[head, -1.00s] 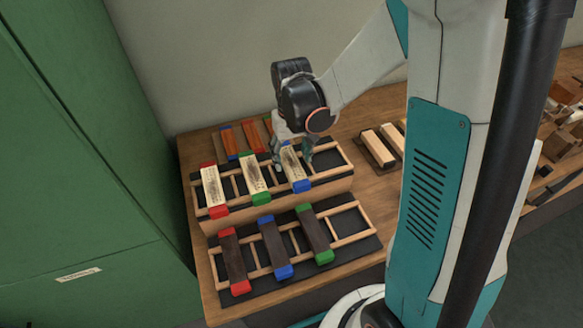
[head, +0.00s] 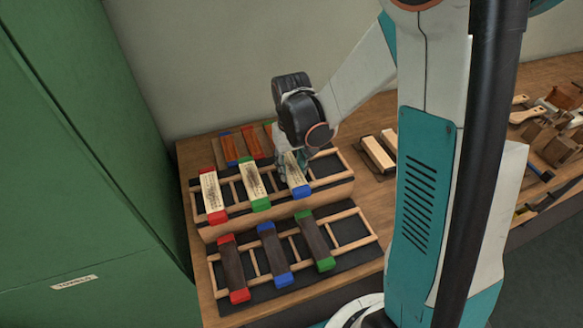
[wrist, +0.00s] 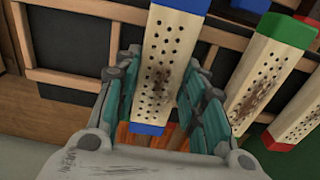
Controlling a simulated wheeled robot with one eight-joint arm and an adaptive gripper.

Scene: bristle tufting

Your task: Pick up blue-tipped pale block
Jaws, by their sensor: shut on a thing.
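The blue-tipped pale block (head: 293,168) lies across the right part of the upper wooden rack (head: 338,183). In the wrist view the pale block (wrist: 163,70) is dotted with dark holes, has a dark smudge, and has blue at both ends. My gripper (wrist: 165,105) is shut on it, with a teal finger pad on each side. In the head view my gripper (head: 292,170) hides part of the block's far end. The block appears still at rack level; I cannot tell whether it touches the rack.
A green-tipped pale block (head: 253,180) and a red-tipped pale block (head: 212,192) lie to the left on the same rack. Dark blocks lie on the lower rack (head: 357,236). Orange blocks (head: 252,141) lie behind. A green cabinet (head: 80,180) stands at left.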

